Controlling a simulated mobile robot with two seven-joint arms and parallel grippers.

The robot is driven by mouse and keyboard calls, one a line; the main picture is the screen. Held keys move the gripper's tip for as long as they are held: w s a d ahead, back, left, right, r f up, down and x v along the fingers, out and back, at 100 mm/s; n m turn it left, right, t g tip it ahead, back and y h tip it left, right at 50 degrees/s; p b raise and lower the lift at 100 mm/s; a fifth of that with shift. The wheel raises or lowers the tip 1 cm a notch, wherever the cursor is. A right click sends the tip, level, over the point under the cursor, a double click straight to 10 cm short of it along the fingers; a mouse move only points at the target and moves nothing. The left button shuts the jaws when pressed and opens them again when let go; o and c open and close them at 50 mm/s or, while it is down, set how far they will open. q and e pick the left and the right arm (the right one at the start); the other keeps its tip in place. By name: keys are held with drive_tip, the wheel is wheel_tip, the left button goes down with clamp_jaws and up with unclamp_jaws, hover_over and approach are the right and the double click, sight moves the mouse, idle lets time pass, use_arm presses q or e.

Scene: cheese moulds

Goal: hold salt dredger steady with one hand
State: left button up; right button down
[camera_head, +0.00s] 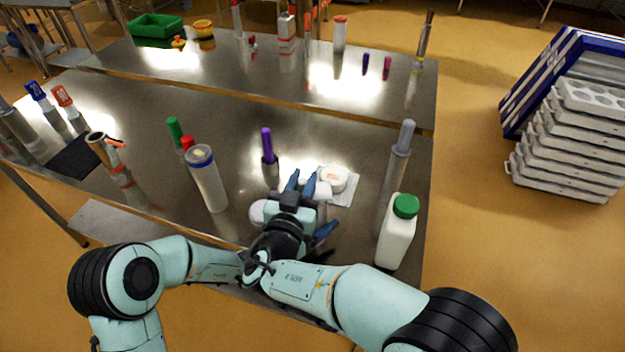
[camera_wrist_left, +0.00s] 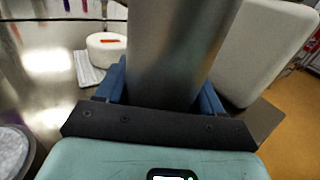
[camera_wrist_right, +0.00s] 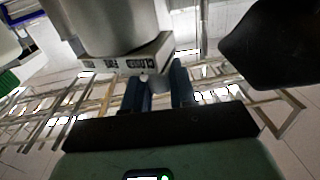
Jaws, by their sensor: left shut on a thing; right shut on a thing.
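The salt dredger (camera_wrist_left: 180,50) is a plain grey metal cylinder. In the left wrist view it stands between the blue fingers of my left gripper (camera_wrist_left: 165,92), which is shut on it. In the head view my left gripper (camera_head: 325,232) is the lower one, and the dredger (camera_head: 322,192) is mostly hidden by the grippers. In the right wrist view my right gripper (camera_wrist_right: 160,88) is shut at the dredger (camera_wrist_right: 112,25), by a pale lettered edge (camera_wrist_right: 130,62). In the head view my right gripper (camera_head: 301,183) is just above the left one. The exact contact is hidden.
A white cheese (camera_head: 332,178) on a pale sheet lies just behind the grippers. A white bottle with a green cap (camera_head: 397,235) stands close on the right. A blue-rimmed jar (camera_head: 208,180) and a purple-handled tool (camera_head: 267,145) stand to the left and behind.

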drive_tip(key=c, duration=1)
unclamp_jaws()
drive_tip(key=shift+a, duration=0.15)
drive_tip(key=shift+s, duration=0.1)
drive_tip(key=v, duration=1.2)
